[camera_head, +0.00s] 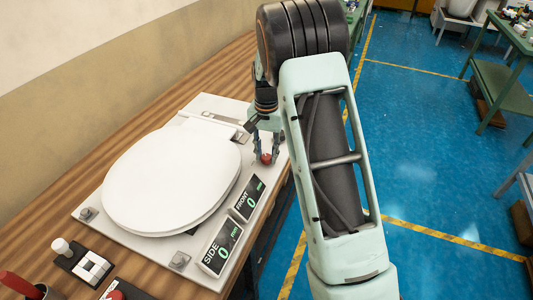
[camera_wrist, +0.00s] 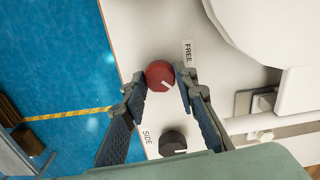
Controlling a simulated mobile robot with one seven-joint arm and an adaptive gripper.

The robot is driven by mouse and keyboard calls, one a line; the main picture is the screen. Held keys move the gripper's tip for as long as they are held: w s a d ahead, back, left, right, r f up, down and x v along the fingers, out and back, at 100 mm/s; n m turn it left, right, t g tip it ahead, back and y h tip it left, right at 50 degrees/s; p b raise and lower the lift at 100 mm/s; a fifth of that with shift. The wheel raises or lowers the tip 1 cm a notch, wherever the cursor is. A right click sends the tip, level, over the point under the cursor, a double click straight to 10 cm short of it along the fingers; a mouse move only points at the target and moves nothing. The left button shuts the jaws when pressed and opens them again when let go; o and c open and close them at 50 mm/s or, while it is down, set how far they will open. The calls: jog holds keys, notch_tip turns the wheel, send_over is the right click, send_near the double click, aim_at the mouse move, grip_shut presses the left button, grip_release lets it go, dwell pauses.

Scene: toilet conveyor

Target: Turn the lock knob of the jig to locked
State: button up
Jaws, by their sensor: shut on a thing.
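The jig is a pale plate (camera_head: 206,108) on a wooden bench, bearing a white toilet seat lid (camera_head: 170,178). The red lock knob (camera_head: 266,159) is at the plate's right edge. In the wrist view the red knob (camera_wrist: 158,72) has a white pointer mark on its lower right part, and a FREE label (camera_wrist: 187,53) is beside it. My gripper (camera_head: 266,154) reaches down over the knob. In the wrist view my gripper's fingers (camera_wrist: 157,82) stand on either side of the knob, shut on it. No locked label is visible.
A black knob (camera_wrist: 172,143) with a white mark is close by, near a SIDE label (camera_wrist: 146,137). FRONT (camera_head: 249,198) and SIDE (camera_head: 222,246) displays each read 0. A white-knobbed switch box (camera_head: 83,262) is at the lower left. Blue floor (camera_head: 420,160) lies right of the bench.

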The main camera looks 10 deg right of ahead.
aim_at(267, 156)
jog(key=shift+r, duration=0.1)
jog(key=o, duration=1.2)
jog(key=shift+c, duration=0.2)
notch_tip(267, 156, up, 12)
